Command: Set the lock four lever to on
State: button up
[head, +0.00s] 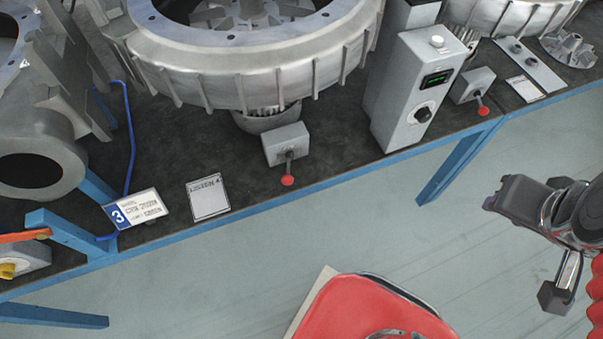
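Two small grey lever boxes show on the bench in the head view. The nearer lever box (286,145) has a short lever with a red knob (288,180) pointing toward the bench's front edge. The other lever box (472,85), right of the grey control box, has a similar lever with a red knob (483,111), also pointing forward. I cannot read a number four on either, nor on/off marks. My gripper (522,252) hangs over the floor at the right, apart from the bench and both levers. Its dark fingers are spread and hold nothing visible.
A grey control box (416,85) with a green display and black knob stands between the levers. A large metal blower casing (250,75) sits behind the nearer lever. A label marked 3 (135,209) and a white card (209,197) lie left.

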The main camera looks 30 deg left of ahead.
aim_at(288, 180)
jog(key=z, duration=0.1)
jog(key=k, duration=1.45)
jog(key=u, duration=1.8)
jog(key=i, duration=0.85)
jog(key=z, duration=0.05)
